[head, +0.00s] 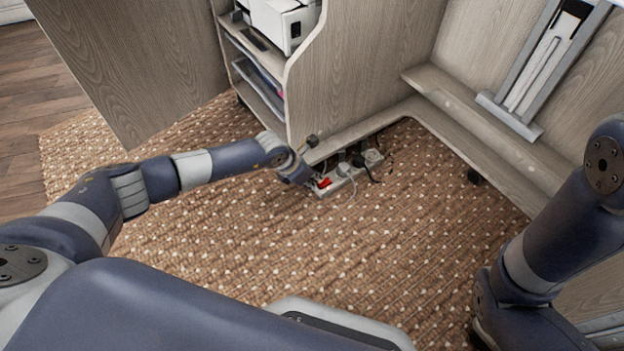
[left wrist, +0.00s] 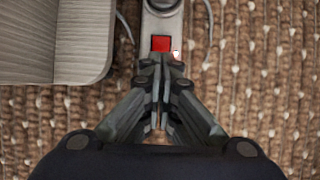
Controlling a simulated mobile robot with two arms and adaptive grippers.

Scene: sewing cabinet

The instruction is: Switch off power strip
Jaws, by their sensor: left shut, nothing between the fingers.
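The power strip (head: 345,178) is a light grey bar on the carpet beneath the cabinet's lower edge, with plugs and cables in it. Its red switch (head: 323,183) is at the end nearer my left gripper. In the left wrist view the red switch (left wrist: 161,43) shows just ahead of the fingertips on the strip (left wrist: 161,22). My left gripper (head: 312,160) is shut and empty beside that end of the strip; its fingers (left wrist: 162,64) are together just short of the switch. I cannot tell whether they touch the strip. My right gripper is not in view; only my right arm shows.
The cabinet's side panel (head: 350,70) rises just behind the strip. A wooden panel corner (left wrist: 55,40) is close to the left of my left gripper. Shelves hold a white machine (head: 283,20). Cables lie beside the strip. The patterned carpet (head: 300,240) in front is clear.

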